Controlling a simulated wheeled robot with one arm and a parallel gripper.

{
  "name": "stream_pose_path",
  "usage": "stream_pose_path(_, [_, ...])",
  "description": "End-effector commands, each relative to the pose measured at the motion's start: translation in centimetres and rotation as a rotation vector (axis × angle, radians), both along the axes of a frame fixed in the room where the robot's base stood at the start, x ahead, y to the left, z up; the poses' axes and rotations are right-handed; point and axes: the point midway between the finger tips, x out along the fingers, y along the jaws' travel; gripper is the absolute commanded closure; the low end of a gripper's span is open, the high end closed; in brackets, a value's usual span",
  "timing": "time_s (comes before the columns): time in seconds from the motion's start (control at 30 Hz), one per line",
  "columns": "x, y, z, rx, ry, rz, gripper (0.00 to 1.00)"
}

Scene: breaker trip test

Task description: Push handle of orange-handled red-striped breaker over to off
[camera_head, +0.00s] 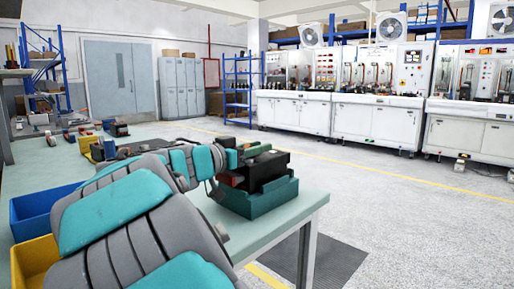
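A dark breaker (264,172) with reddish parts sits in a teal fixture (262,204) near the right end of the pale green table (282,219). A small orange-red bit shows near its top; I cannot make out a handle position or a stripe clearly. My gripper (240,158) is at the end of my grey and teal arm, at the upper left of this breaker. It overlaps the breaker in the picture, so I cannot tell whether they touch. The fingers are too small and partly hidden to show whether they are open.
Several small breakers (68,136) lie at the far left of the table. A blue bin (42,210) and a yellow bin (32,262) stand at the near left, partly behind my arm.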

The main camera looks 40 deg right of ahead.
Motion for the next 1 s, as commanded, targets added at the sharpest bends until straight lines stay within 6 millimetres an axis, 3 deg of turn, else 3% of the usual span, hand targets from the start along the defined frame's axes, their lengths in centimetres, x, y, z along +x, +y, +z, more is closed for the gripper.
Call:
stream_pose_path(0.03, [0.01, 0.01, -0.01, 0.000, 0.000, 0.000, 0.75])
stream_pose_path(0.27, [0.00, 0.01, -0.01, 0.000, 0.000, 0.000, 1.00])
stream_pose_path(0.67, [-0.01, -0.02, -0.14, 0.007, 0.001, -0.001, 1.00])
stream_pose_path(1.0, [0.01, -0.42, -0.44, 0.115, 0.007, -0.003, 1.00])
